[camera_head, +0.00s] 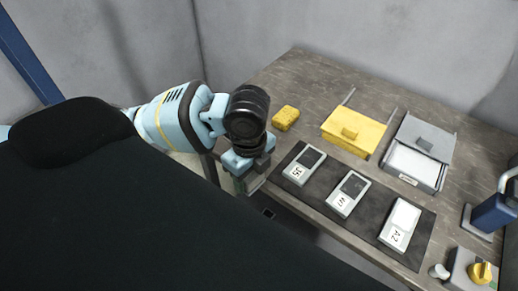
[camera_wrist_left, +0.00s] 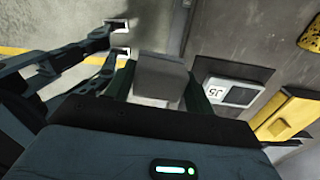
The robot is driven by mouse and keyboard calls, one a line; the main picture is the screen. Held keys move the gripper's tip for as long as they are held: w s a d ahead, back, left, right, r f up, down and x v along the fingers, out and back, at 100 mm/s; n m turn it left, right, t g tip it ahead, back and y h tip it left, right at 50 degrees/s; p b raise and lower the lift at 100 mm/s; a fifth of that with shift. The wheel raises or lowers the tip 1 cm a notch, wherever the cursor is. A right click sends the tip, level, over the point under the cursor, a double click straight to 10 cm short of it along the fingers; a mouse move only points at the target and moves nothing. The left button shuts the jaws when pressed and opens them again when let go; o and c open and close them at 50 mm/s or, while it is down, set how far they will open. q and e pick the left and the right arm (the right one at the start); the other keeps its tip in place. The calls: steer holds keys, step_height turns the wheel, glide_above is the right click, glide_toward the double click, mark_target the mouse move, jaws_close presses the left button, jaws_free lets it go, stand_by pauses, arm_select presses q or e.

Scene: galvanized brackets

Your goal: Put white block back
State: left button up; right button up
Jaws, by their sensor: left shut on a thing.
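My left gripper (camera_head: 243,172) is at the table's near left edge, left of the dark mat. The block is hard to make out in the head view. Three light grey holders stand in a row on the dark mat (camera_head: 318,203). The left holder (camera_head: 296,174), marked 35, and the middle holder (camera_head: 341,203) have dark windows. The right holder (camera_head: 390,238), marked 42, has a white window. My right gripper is not seen.
A yellow bin (camera_head: 343,139), a grey bin with a white front area (camera_head: 417,168) and a yellow sponge (camera_head: 285,115) are behind the mat. A blue object (camera_head: 492,215) and a yellow knob (camera_head: 481,272) are at the right.

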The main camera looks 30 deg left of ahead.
arm_select(q)
steer(key=m, duration=0.2)
steer(key=f+m, duration=0.1)
steer(key=shift+s+a+m, duration=0.1)
steer(key=shift+s+m, duration=0.2)
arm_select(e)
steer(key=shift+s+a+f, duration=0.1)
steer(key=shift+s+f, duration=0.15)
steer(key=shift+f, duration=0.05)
